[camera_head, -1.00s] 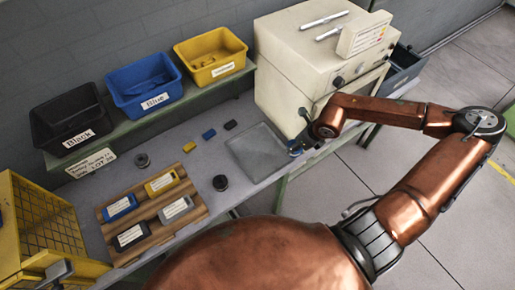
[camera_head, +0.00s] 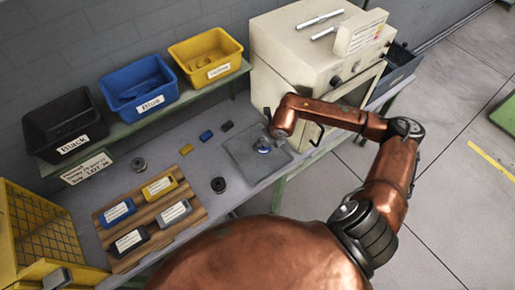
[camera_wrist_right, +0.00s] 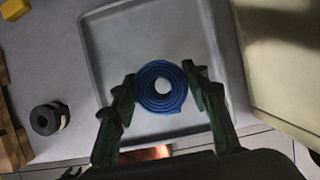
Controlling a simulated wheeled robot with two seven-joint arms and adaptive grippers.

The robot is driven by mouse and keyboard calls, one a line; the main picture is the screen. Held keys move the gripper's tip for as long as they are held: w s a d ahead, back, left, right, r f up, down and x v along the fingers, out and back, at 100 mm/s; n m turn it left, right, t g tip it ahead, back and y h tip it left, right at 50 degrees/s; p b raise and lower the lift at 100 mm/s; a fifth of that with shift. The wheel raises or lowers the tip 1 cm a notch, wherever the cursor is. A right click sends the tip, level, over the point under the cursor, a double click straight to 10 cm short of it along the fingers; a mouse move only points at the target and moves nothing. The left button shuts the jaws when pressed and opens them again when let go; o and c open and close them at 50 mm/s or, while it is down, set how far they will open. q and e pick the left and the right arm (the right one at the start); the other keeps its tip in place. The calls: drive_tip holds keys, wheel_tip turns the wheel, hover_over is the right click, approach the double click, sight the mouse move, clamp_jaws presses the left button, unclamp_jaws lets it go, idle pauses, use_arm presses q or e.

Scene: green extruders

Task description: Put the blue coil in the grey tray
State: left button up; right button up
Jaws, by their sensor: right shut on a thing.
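The blue coil (camera_wrist_right: 146,88) is a flat spiral ring with an open centre, held between the two fingers of my right gripper (camera_wrist_right: 160,84) in the right wrist view. My right gripper is shut on it from both sides. The grey tray (camera_wrist_right: 103,45) lies beneath, and the coil appears inside its rim outline. In the head view the coil (camera_head: 263,146) shows over the right part of the tray (camera_head: 240,153). I cannot tell whether it touches the tray floor. My left gripper is not in view.
A cream machine (camera_head: 290,70) stands right behind the tray. Black (camera_head: 65,130), blue (camera_head: 140,90) and yellow (camera_head: 207,58) bins stand on a shelf. A wooden board (camera_head: 150,215) with labelled blocks and a black roll (camera_head: 218,185) lie left of the tray.

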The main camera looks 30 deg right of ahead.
sight(257, 153)
drive_tip(key=shift+w+a+f, duration=0.35)
drive_tip(key=shift+w+f, duration=0.1)
drive_tip(key=shift+f, duration=0.15)
drive_tip(key=shift+w+a+f, duration=0.3)
drive_tip(key=shift+w+f, duration=0.15)
drive_tip(key=shift+f, duration=0.15)
drive_tip(key=shift+w+a+f, duration=0.1)
drive_tip(key=shift+w+f, duration=0.05)
drive_tip(key=shift+f, duration=1.65)
drive_tip(key=shift+f, duration=0.1)
drive_tip(key=o, duration=1.2)
drive_tip(key=v, duration=1.2)
